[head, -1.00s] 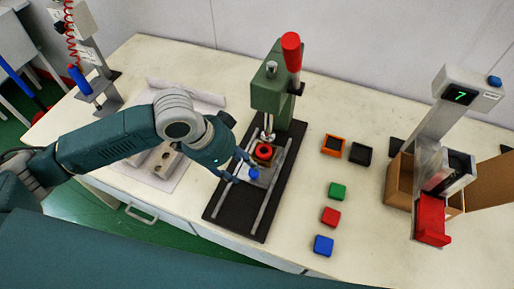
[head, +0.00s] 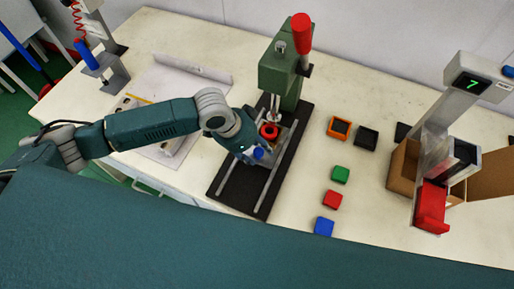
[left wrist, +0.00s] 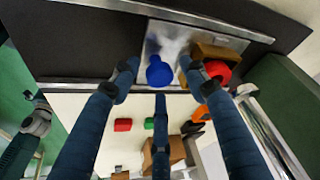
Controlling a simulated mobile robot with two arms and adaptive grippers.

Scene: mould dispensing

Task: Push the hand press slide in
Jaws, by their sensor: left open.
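The hand press (head: 277,78) is green with a red handle and stands on a black base (head: 232,192) with two rails. Its metal slide (head: 285,138) lies between the rails and carries a brown mould (left wrist: 208,51) with a red round piece (head: 269,131). A blue knob (head: 258,153) is on the slide's front part; it also shows in the left wrist view (left wrist: 160,72). My left gripper (head: 251,157) is open at the slide, with its fingers around the blue knob in the wrist view. Contact with the knob cannot be told. My right gripper is not in view.
Green (head: 341,174), red (head: 332,199) and blue (head: 324,227) blocks stand right of the press, with orange (head: 339,128) and black (head: 366,138) square pieces behind. A device with a display (head: 473,85) and a cardboard box (head: 402,172) stand further right.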

